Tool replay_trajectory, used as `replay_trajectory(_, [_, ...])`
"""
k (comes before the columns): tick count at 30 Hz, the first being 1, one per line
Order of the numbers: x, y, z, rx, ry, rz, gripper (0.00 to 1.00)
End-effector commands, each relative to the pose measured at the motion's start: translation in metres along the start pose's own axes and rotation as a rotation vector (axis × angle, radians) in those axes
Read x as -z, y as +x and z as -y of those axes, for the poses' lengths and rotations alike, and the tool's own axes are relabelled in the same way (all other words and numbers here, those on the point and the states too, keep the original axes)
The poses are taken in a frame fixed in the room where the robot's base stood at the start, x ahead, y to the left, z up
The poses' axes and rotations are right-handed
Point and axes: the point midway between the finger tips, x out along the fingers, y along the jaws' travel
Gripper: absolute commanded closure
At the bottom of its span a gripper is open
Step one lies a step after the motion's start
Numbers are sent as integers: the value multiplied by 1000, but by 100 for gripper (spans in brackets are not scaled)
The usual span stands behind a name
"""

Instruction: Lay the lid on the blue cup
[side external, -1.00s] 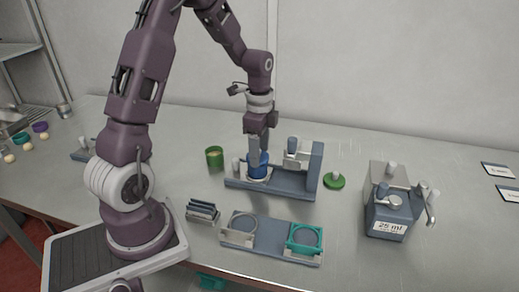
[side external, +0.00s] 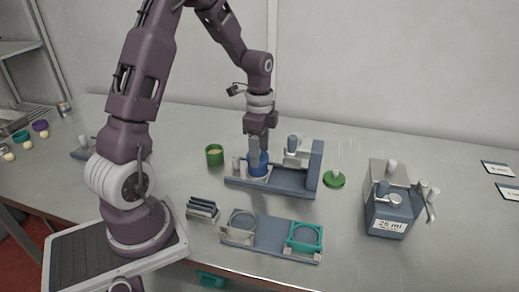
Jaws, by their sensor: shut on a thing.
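The blue cup (side external: 257,164) stands upright at the left end of the blue-grey fixture (side external: 285,187) near the middle of the table. My gripper (side external: 257,153) points straight down over it, shut on the blue cup, with the fingers at its upper part. The fingers hide much of the cup's rim and mouth. A green lid (side external: 334,181) with a pale knob lies flat on the table, just right of the fixture and apart from the cup.
A green cup (side external: 214,155) stands left of the fixture. In front are a two-ring holder (side external: 270,240) and a small slotted rack (side external: 202,210). A grey box labelled 25 ml (side external: 388,215) with levers stands at the right.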

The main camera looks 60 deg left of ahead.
Motion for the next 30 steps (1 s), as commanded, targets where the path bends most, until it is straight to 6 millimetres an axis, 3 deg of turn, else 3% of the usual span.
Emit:
replay_trajectory(14, [0, 3, 0, 0, 0, 0, 78])
replay_trajectory(15, [0, 3, 0, 0, 0, 0, 33])
replay_trajectory(18, [0, 3, 0, 0, 0, 0, 15])
replay_trajectory(30, [0, 3, 0, 0, 0, 0, 18])
